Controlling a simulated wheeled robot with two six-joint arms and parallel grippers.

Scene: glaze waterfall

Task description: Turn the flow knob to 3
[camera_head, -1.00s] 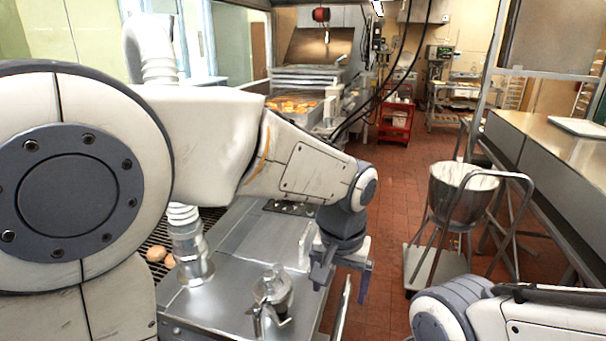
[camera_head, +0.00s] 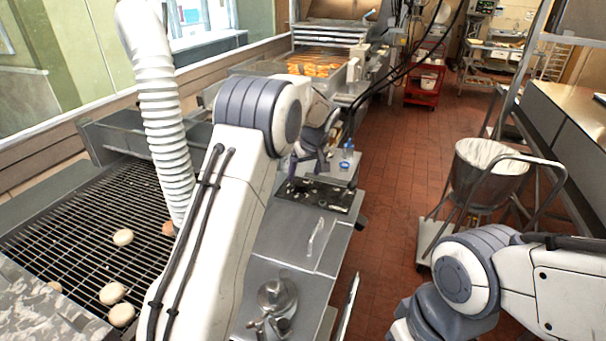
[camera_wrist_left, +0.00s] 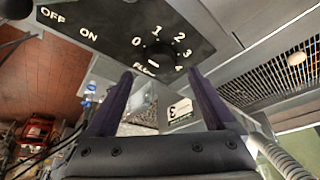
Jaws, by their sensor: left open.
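The flow knob (camera_wrist_left: 158,54) is a round black knob on a black panel in the left wrist view, with white numbers 0 to 4 around it. A short white mark shows on its lower side; I cannot tell which number it is set to. The panel (camera_head: 338,197) also shows in the head view, on top of the steel unit. My left gripper (camera_wrist_left: 159,74) is open. Its two dark fingers point toward the knob, one on each side in the picture, with no visible contact. It also shows in the head view (camera_head: 308,165), partly hidden by my arm. My right gripper is out of view.
A wire conveyor (camera_head: 75,225) with several pale dough rounds lies at the left. A ribbed white hose (camera_head: 163,120) rises beside my left arm. A metal dispenser (camera_head: 277,298) stands on the steel top in front. A lined bowl on a stand (camera_head: 490,170) is at the right, with open red floor between.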

